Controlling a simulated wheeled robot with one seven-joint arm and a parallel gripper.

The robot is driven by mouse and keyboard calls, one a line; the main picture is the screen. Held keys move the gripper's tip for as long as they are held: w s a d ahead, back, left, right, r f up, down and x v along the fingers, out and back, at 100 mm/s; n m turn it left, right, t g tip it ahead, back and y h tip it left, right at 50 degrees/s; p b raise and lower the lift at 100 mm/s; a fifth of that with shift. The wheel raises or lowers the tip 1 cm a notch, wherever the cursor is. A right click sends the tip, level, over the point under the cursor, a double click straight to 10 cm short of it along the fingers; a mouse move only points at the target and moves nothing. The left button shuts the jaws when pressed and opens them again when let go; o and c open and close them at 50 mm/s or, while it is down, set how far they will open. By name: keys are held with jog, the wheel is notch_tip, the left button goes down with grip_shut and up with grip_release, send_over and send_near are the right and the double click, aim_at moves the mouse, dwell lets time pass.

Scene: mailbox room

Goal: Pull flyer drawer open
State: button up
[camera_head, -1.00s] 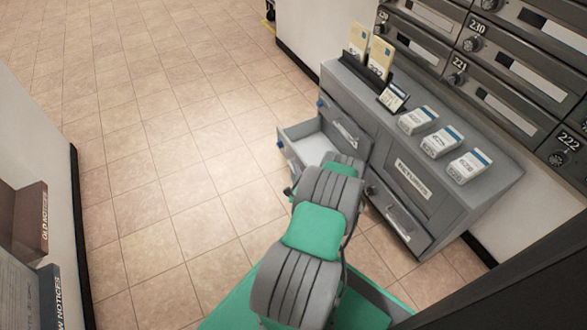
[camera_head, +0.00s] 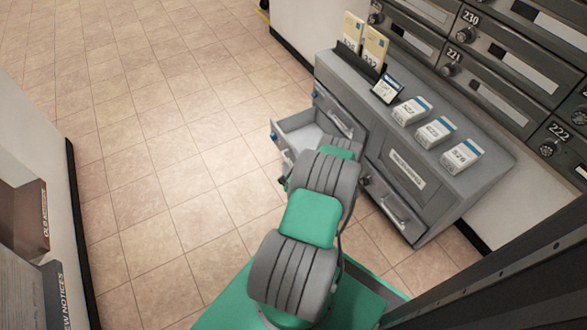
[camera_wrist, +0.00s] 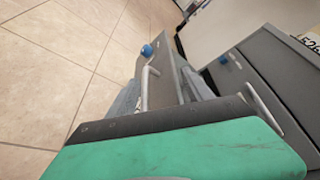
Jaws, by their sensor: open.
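A grey drawer (camera_head: 298,133) stands open at the left end of the grey cabinet in the head view, and its pale inside looks empty. I cannot read a flyer label on it. In the wrist view, a drawer front (camera_wrist: 170,70) shows a light bar handle (camera_wrist: 146,88) and a blue knob (camera_wrist: 147,50). My gripper (camera_wrist: 160,92) is open, with its grey fingers apart on either side of the handle area. I cannot tell whether they touch the handle. In the head view my arm hides the gripper and part of the drawer front.
The cabinet (camera_head: 385,130) bears white boxes (camera_head: 435,132) and a card holder (camera_head: 360,65). Another drawer (camera_head: 402,215) sits low on its right side. Mailboxes (camera_head: 500,60) line the wall behind. Tiled floor (camera_head: 150,150) is free on the left.

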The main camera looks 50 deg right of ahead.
jog(key=s+r, duration=0.1)
jog(key=r, duration=0.1)
jog(key=s+a+r+p, duration=0.1)
jog(key=r, duration=0.1)
jog(key=s+r+p, duration=0.1)
jog(key=r, duration=0.1)
jog(key=shift+a, duration=0.3)
jog(key=shift+c, duration=0.7)
jog(key=w+a+r+p+v, duration=0.1)
jog(key=p+v, duration=0.3)
jog(key=v, duration=0.6)
jog(key=shift+w+r, duration=0.1)
jog(key=shift+r, duration=0.05)
